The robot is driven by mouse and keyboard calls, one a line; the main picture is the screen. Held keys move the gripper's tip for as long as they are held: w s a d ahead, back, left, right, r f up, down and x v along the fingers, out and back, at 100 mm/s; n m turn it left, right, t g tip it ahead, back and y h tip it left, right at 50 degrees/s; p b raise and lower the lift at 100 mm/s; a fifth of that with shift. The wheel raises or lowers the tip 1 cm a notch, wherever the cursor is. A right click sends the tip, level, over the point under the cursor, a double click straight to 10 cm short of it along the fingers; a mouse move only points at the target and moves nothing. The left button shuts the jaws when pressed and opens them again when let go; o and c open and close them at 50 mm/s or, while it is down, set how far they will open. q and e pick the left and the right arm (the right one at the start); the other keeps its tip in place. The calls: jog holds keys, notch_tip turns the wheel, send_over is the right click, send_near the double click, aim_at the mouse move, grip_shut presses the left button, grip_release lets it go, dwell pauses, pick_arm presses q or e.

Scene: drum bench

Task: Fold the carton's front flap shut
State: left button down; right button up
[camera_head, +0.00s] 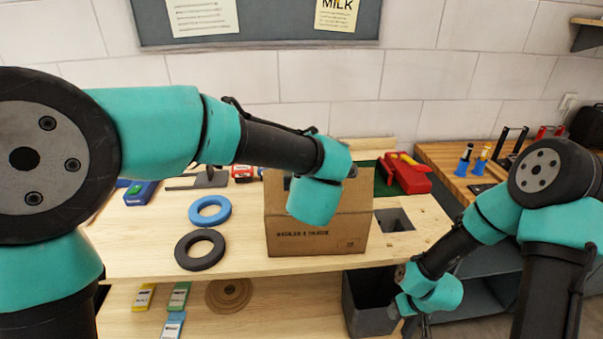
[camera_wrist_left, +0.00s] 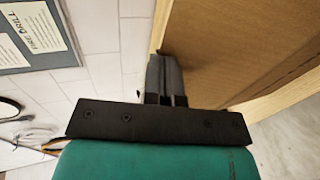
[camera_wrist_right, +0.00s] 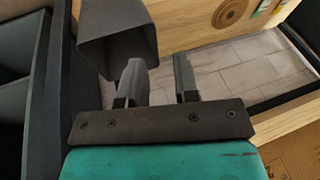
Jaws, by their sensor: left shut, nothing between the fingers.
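The brown carton (camera_head: 318,241) stands upright on the wooden bench, its printed front face towards me. My left wrist hangs over its top and hides much of the opening, so I cannot tell how the front flap stands. In the left wrist view my left gripper (camera_wrist_left: 166,66) is shut and empty, its fingers together next to a broad brown cardboard surface (camera_wrist_left: 225,45). I cannot tell whether they touch it. My right gripper (camera_wrist_right: 160,72) is open and empty, low by the dark bin (camera_wrist_right: 115,40) at the bench's front right.
A blue ring (camera_head: 210,203) and a dark ring (camera_head: 186,256) lie left of the carton. A red tool (camera_head: 408,175) lies behind on the right, near a square hole (camera_head: 395,220) in the bench. Small packets (camera_head: 179,296) lie on the lower shelf.

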jog(key=s+a+f+m+g, duration=0.1)
jog(key=s+a+f+m, duration=0.2)
jog(key=s+a+f, duration=0.3)
notch_tip(320, 180, down, 3)
jog(key=s, duration=0.3)
jog(key=shift+a+r+m+g, duration=0.2)
jog(key=shift+m+g, duration=0.1)
jog(key=shift+m, duration=0.1)
jog(key=shift+d, duration=0.1)
